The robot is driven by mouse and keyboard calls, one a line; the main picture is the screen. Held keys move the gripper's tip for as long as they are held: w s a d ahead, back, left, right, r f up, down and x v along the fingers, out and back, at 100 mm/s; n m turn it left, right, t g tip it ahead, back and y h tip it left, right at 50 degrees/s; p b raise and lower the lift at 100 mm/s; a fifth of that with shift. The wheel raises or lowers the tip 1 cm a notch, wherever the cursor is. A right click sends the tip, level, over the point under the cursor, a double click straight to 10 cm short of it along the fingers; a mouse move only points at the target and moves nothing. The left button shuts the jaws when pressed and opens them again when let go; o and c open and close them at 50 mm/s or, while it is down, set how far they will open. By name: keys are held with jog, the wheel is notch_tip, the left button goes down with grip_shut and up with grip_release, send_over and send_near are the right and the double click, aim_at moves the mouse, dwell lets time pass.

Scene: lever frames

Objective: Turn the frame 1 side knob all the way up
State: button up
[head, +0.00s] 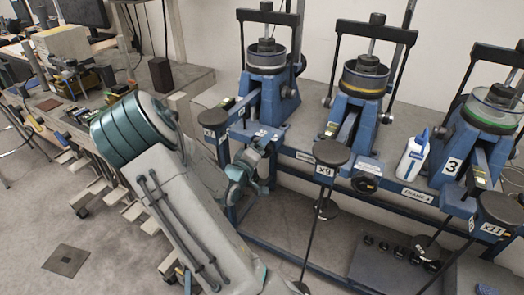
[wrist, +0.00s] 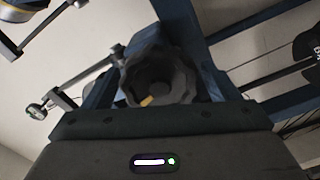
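The left lever frame (head: 266,95) is blue, with a black-topped cylinder and a black lever handle. My arm reaches to its lower front, and my gripper (head: 243,170) is at the rail there. In the head view my arm and gripper hide any side knob on this frame. In the wrist view a black lobed knob (wrist: 160,72) with a small yellow mark near its lower edge sits just beyond my gripper's dark front edge, against blue framework. My fingertips do not show clearly, so I cannot tell whether they are open, shut or touching the knob.
The middle frame (head: 357,105) carries its own black knob (head: 366,183) on the front rail. A white bottle (head: 413,157) stands between it and the right frame (head: 470,142). Round black weights (head: 332,154) hang along the front. A cluttered workbench (head: 88,110) is at left.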

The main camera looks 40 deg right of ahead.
jog(key=b+v, duration=0.1)
jog(key=v, duration=0.5)
dwell(0.3)
